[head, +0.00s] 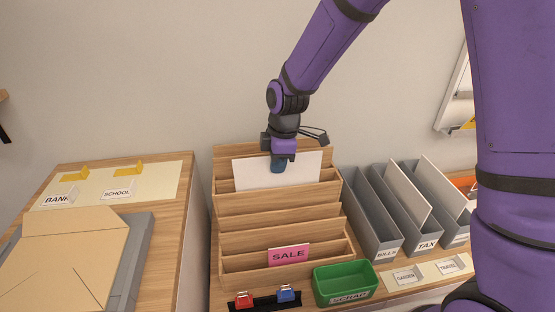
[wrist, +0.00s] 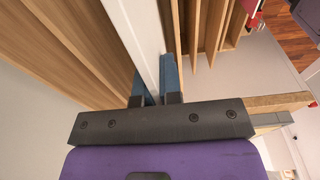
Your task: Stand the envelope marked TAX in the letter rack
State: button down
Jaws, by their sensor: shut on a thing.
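A white envelope (head: 250,174) is upright at the back of the wooden letter rack (head: 282,228), its lower edge seeming to sit behind a slat of the rear slots. No marking shows on its visible face, so I cannot read TAX on it. My gripper (head: 279,163) comes down from above and is shut on its top edge. In the wrist view the envelope (wrist: 141,32) is a pale strip between the blue fingertips (wrist: 157,82), with wooden slats on both sides. Whether its bottom touches the rack floor is hidden.
A pink SALE card (head: 289,255) stands in the front slot. A green tray (head: 345,284) and red and blue clips (head: 288,294) lie in front. Grey file boxes, one marked TAX (head: 426,244), stand right. A tan envelope (head: 65,262) lies on the left cabinet.

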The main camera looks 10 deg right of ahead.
jog(key=c, duration=0.9)
grip_release()
jog(key=shift+r, duration=0.1)
jog(key=shift+d+r, duration=0.2)
jog(key=shift+r, duration=1.25)
jog(key=shift+d+r, duration=0.15)
jog(key=shift+r, duration=1.25)
